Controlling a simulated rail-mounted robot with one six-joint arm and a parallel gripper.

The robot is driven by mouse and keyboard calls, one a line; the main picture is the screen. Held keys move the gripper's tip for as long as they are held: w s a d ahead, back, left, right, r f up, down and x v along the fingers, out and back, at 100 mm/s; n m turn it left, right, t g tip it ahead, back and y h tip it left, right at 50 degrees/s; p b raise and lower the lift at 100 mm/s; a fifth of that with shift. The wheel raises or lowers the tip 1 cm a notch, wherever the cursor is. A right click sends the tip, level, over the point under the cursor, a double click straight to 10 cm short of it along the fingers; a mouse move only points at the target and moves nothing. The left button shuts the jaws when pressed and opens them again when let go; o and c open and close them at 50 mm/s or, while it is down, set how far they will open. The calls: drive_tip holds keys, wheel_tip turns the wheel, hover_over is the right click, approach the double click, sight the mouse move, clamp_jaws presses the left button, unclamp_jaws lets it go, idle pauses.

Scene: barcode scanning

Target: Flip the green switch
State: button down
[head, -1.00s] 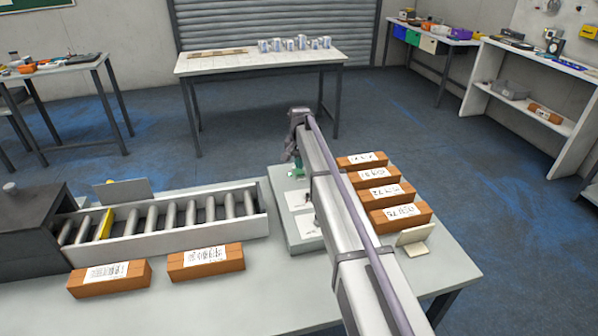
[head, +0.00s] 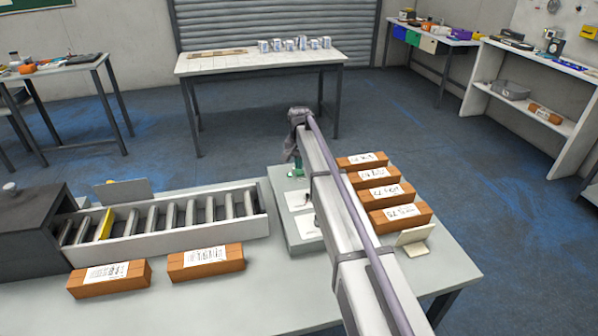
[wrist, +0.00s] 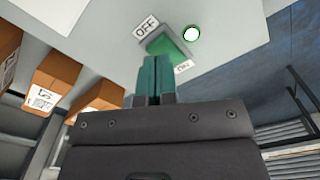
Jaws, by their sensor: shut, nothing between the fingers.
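The green switch (wrist: 172,45) sits on a grey panel between an "OFF" label (wrist: 146,26) and an "ON" label (wrist: 184,67) in the wrist view. A lit green round lamp (wrist: 191,33) is beside it. My gripper (wrist: 155,58) is shut and empty, its teal fingertips right at the switch's near edge and hiding part of it. I cannot tell whether they touch. In the head view my gripper (head: 297,172) points down over the far end of the grey panel (head: 300,245); the switch is mostly hidden there.
Several brown boxes with labels (head: 383,193) stand right of my arm. Two more boxes (head: 206,261) lie in front of the roller conveyor (head: 170,241). A small beige block (head: 413,234) is at the table's right. The table front (head: 200,305) is clear.

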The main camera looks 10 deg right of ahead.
sight(300, 173)
drive_tip(key=shift+f+b, duration=1.3)
idle(0.8)
wheel_tip(300, 173, up, 7)
drive_tip(key=p, duration=0.7)
drive_tip(key=shift+r, duration=0.15)
drive_tip(key=s+n, duration=0.5)
drive_tip(key=s, duration=3.5)
drive_tip(key=shift+s, duration=0.2)
